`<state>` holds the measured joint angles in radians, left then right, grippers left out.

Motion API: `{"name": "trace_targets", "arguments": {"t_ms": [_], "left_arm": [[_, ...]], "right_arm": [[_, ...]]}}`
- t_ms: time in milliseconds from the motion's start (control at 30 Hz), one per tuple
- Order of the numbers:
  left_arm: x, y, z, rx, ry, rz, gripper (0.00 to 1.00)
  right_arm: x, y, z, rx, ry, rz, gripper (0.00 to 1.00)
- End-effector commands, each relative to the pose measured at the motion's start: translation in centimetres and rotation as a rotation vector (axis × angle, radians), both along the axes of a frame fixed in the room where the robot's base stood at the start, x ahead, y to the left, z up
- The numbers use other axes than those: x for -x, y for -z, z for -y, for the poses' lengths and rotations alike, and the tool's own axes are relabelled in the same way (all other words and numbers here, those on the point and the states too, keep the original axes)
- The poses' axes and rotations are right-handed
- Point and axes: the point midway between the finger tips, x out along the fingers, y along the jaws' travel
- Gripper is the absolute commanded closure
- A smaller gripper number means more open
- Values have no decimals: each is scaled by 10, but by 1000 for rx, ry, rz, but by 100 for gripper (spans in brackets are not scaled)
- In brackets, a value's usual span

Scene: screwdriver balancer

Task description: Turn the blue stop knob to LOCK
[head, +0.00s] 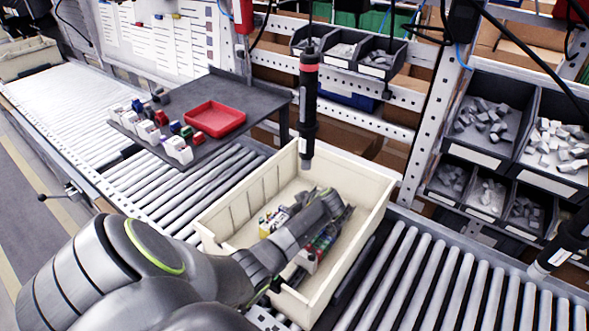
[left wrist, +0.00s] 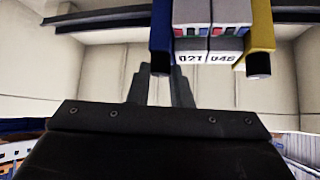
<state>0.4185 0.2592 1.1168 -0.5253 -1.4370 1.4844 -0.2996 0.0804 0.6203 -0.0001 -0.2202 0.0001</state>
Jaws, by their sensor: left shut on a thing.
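In the left wrist view a blue end stop (left wrist: 161,28) stands at the left side of two grey terminal blocks (left wrist: 208,40) marked with small numbers. Its dark round knob (left wrist: 160,62) points toward me. A yellow stop (left wrist: 260,25) with a similar dark end is on the right side. My left gripper (left wrist: 160,78) has its two fingers on either side of the blue stop's knob end and is shut on it. No LOCK mark is readable. In the head view my left arm reaches into the cream crate (head: 352,182) and its fingertips are hidden. My right gripper is not in view.
A black screwdriver (head: 308,95) hangs above the crate's back edge. Coloured parts (head: 322,240) lie in the crate. A dark shelf (head: 240,95) with a red tray (head: 213,118) stands behind left. The roller conveyor (head: 440,275) right of the crate is clear.

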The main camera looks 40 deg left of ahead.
Motion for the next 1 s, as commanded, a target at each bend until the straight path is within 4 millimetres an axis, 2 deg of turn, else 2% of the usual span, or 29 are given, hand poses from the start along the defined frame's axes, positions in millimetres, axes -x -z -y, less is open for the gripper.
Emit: {"name": "trace_targets", "arguments": {"t_ms": [600,633,800,1000], "left_arm": [[-1,0,0,2,-45,1,100],[-1,0,0,2,-45,1,80],[-1,0,0,2,-45,1,59],[-1,0,0,1,-44,0,59]], "right_arm": [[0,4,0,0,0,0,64],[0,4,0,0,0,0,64],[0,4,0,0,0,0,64],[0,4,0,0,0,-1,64]]}}
